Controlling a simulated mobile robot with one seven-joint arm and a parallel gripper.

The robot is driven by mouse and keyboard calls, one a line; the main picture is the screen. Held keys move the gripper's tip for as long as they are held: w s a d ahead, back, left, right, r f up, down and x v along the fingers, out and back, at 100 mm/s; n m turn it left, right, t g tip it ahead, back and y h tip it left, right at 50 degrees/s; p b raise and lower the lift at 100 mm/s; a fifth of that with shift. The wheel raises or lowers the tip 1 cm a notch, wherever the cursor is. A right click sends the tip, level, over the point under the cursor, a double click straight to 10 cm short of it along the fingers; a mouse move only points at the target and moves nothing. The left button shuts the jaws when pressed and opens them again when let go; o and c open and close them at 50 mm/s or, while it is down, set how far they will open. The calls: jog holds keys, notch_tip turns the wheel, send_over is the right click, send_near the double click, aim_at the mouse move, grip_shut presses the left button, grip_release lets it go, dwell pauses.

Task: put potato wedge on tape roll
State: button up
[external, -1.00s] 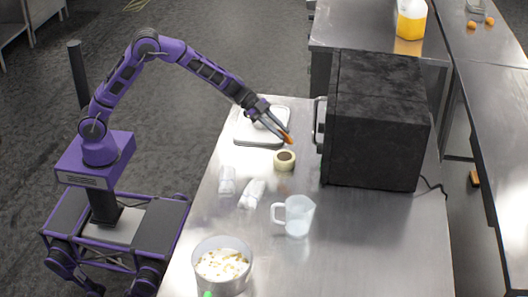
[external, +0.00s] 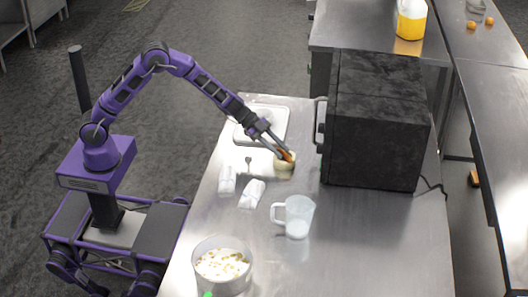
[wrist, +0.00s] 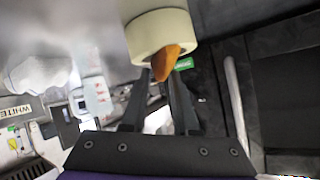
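The potato wedge (wrist: 166,62) is orange-brown and sits between the fingertips of my gripper (wrist: 158,78) in the wrist view. In the external view the wedge (external: 288,155) shows at the tips of my gripper (external: 284,153), over the tape roll. The tape roll (external: 284,166) is cream coloured and lies flat on the steel table. In the wrist view the tape roll (wrist: 150,35) is right beyond the wedge, which overlaps it. My gripper is shut on the wedge. I cannot tell whether the wedge touches the roll.
A black oven (external: 375,130) stands close on the right of the roll. A white tray (external: 243,140) lies behind my gripper. White packets (external: 252,193), a clear jug (external: 298,215) and a bowl of food (external: 221,283) stand nearer the front. The table's middle is clear.

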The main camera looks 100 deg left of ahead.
jog(key=o, duration=0.3)
jog(key=shift+s+r, duration=0.1)
jog(key=shift+r, duration=0.15)
jog(key=p+v, duration=0.1)
jog(key=v, duration=1)
jog(key=shift+s+a+r, duration=0.15)
jog(key=shift+s+a, duration=0.05)
jog(key=shift+s, duration=0.1)
jog(key=shift+w, duration=0.1)
